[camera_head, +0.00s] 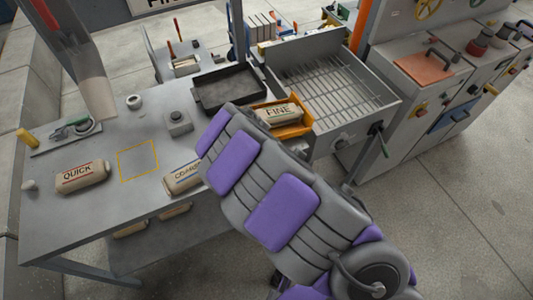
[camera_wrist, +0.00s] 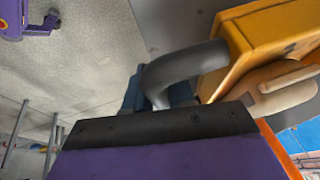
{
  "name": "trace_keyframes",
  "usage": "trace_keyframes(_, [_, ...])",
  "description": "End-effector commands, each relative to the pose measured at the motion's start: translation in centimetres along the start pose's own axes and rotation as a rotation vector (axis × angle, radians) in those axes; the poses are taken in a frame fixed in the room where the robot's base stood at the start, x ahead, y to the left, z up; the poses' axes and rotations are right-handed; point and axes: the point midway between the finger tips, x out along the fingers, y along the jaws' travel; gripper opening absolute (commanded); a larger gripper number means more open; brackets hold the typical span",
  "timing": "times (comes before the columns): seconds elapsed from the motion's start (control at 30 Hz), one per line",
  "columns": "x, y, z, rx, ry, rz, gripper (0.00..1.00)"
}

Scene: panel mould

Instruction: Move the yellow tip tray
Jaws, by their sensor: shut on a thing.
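The yellow tip tray (camera_head: 294,131) is at the right end of the grey table, beside the slatted grate box, with a beige bag marked FINE (camera_head: 279,114) in it. In the wrist view the tray (camera_wrist: 268,32) is at the upper right, with a curved dark grey handle (camera_wrist: 185,65) reaching toward my gripper (camera_wrist: 160,98). My gripper is shut on this handle. The beige bag (camera_wrist: 283,92) shows partly beside the tray. In the head view my purple and grey arm hides the gripper and part of the tray.
A black open pan (camera_head: 226,88) lies behind the tray. The grate box (camera_head: 330,92) stands right of it. Bags marked QUICK (camera_head: 81,177) and COARSE (camera_head: 182,179) lie on the table. A yellow-outlined square (camera_head: 138,160) is empty. Grey cabinets stand at the right.

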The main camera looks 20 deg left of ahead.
Motion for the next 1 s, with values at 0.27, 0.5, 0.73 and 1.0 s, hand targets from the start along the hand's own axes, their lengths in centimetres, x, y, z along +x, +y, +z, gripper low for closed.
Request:
trace_keyframes(0.27, [1.2, 0.0, 0.6, -0.011, 0.058, -0.015, 0.00])
trace_keyframes(0.5, [1.4, 0.1, 0.7, -0.014, 0.077, -0.014, 0.00])
trace_keyframes(0.73, [1.4, 0.1, 0.7, -0.015, 0.080, -0.014, 0.00])
trace_keyframes(1.0, [1.4, 0.1, 0.7, -0.015, 0.079, -0.015, 0.31])
